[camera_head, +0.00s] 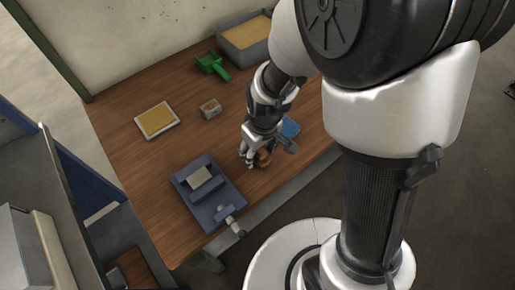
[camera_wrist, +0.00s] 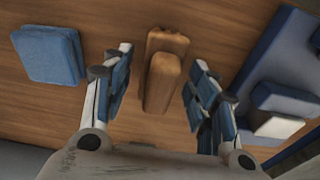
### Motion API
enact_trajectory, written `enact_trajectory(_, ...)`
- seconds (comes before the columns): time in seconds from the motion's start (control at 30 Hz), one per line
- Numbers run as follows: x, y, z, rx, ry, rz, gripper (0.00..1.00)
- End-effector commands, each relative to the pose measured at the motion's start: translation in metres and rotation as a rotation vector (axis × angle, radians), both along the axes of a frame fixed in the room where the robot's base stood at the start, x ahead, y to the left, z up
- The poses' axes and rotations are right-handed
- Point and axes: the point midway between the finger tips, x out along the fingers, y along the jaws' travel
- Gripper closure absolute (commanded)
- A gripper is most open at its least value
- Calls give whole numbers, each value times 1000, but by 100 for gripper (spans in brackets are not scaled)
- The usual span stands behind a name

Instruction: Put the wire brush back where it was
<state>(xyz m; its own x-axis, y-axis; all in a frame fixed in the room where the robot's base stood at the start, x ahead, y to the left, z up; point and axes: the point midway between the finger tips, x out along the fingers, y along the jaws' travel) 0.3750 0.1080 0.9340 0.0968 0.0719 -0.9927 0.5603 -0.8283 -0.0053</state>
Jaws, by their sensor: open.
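The wire brush (camera_wrist: 162,82) is a brown wooden block-shaped piece on the wooden table; its bristles cannot be made out. In the wrist view it lies between the two fingers of my gripper (camera_wrist: 160,62), with a visible gap on each side. The gripper is open and points down at the table. In the head view my gripper (camera_head: 252,158) is low over the table's near edge, and a brown bit of the brush (camera_head: 263,159) shows beside the fingers, partly hidden by them.
A blue folded cloth or pad (camera_wrist: 48,54) lies to the brush's left in the wrist view. A dark blue vise-like fixture (camera_head: 207,205) holds a pale block. Farther back are a sand-coloured tray (camera_head: 157,120), a small box (camera_head: 210,108), a green scoop (camera_head: 213,66) and a grey bin (camera_head: 235,51).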

Motion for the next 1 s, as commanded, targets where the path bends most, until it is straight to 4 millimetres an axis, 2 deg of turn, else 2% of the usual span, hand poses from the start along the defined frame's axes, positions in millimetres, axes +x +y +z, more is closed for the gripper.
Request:
enact_trajectory(0.17,-1,-1,29,2,-5,0,47)
enact_trajectory(0.3,-4,-4,62,2,-6,0,47)
enact_trajectory(0.5,-8,-7,100,1,-3,0,47)
enact_trajectory(0.77,-12,-10,125,2,-6,-9,47)
enact_trajectory(0.87,-16,-19,144,9,-31,-51,47)
enact_trajectory(1.0,-35,-44,189,27,-93,-174,47)
